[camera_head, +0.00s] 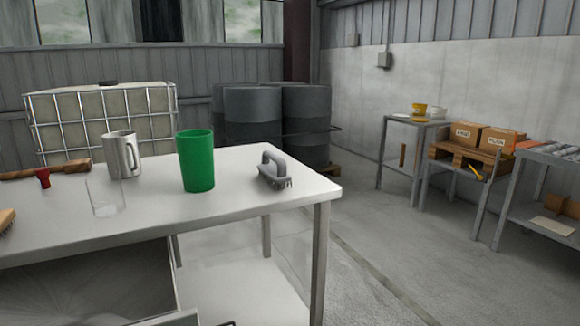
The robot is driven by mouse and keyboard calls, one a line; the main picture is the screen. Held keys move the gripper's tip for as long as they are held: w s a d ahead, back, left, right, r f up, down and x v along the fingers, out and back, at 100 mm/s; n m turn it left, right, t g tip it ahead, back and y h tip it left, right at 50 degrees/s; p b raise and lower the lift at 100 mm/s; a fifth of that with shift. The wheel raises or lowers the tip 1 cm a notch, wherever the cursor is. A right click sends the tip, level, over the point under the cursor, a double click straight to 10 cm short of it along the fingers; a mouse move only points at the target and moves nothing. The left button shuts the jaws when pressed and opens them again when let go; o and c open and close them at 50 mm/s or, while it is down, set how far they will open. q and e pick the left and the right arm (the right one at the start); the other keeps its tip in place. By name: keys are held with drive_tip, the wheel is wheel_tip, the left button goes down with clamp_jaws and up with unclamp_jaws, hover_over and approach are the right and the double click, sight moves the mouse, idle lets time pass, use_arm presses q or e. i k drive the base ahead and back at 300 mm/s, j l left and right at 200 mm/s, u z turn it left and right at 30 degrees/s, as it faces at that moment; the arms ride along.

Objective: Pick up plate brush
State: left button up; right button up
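A grey brush (273,172) with a loop handle on top and short bristles below sits on the white table (255,200), near its right corner. I take this as the plate brush. Its handle is up and its bristles rest on the table top. A tan piece (6,219), perhaps another brush, is cut off by the left picture edge. Neither of my grippers is in view.
A green cup (196,161) stands left of the brush. Further left are a metal mug (122,155), a clear glass (104,194) and a wooden-handled tool (46,172) with a red part. Dark drums (253,115) stand behind. The floor right of the table is clear.

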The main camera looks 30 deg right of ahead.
sight(273, 167)
drive_tip(key=l+u, duration=0.1)
drive_tip(key=l, duration=2.25)
